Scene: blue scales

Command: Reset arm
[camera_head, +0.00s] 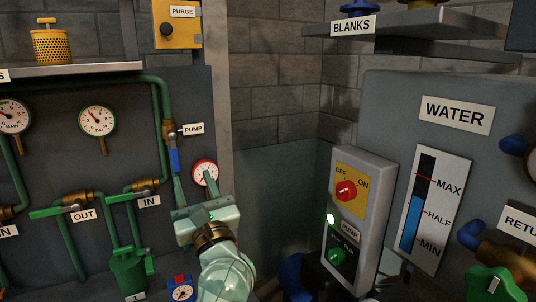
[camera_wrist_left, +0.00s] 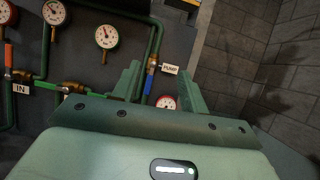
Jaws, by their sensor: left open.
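My left gripper (camera_head: 196,186) is in front of the dark pipe panel in the head view, its pale green fingers pointing up and apart. Nothing shows between the fingers as held. In the left wrist view the two fingers (camera_wrist_left: 160,84) stand apart, with the blue PUMP valve handle (camera_wrist_left: 150,77) and a red-rimmed gauge (camera_wrist_left: 166,102) seen behind the gap. The blue handle (camera_head: 174,160) also shows in the head view, just above the gripper. I cannot tell whether a finger touches it. My right gripper is in neither view.
A grey pump switch box (camera_head: 373,210) with a red knob stands right of my left arm. Beyond it is the WATER tank panel (camera_head: 390,120). Green pipes, brass valves and gauges (camera_head: 97,121) cover the left panel. A green can (camera_head: 128,272) hangs low, left of my wrist.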

